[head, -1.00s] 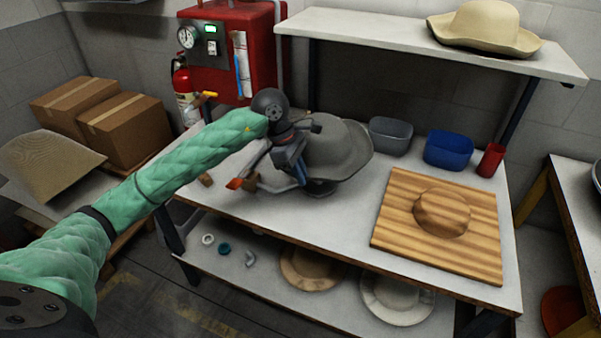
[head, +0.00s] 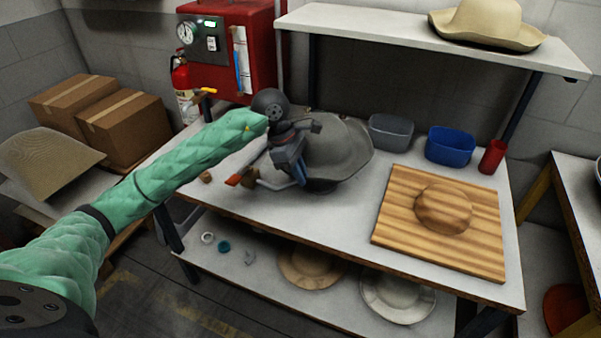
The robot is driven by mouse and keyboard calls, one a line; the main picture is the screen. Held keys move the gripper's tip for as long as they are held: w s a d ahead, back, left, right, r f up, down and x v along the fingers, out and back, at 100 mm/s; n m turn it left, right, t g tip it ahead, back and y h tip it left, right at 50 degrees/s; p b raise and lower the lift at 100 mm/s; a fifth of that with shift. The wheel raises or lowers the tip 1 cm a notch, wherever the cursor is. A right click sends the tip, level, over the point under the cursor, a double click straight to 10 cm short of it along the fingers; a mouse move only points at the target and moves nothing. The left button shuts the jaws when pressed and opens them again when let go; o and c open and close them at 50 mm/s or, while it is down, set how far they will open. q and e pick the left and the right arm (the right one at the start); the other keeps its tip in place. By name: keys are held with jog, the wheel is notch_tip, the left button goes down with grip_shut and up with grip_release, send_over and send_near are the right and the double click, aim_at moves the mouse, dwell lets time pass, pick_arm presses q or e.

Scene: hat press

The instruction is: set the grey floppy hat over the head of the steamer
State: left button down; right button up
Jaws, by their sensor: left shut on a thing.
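The grey floppy hat (head: 340,150) is in the middle of the head view, above the back part of the workbench, its brim spread wide and drooping. My left gripper (head: 293,165) is shut on the hat at its left side. The steamer's head is hidden by the hat and gripper. A dark round foot (head: 322,187) shows just under the hat's brim. A red-tipped handle (head: 234,180) and metal parts show to the left of the gripper. I cannot tell whether the hat rests on the steamer. My right gripper is not in view.
A wooden block with a domed crown (head: 444,208) lies on the bench (head: 345,220) at right. A grey bin (head: 390,132), blue bin (head: 450,147) and red cup (head: 492,157) stand behind it. A shelf (head: 380,32) overhangs the back. The front middle bench is clear.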

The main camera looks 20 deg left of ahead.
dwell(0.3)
pick_arm(q)
jog(key=shift+f+b, duration=0.6)
dwell(0.9)
jog(key=c, duration=1.4)
grip_release()
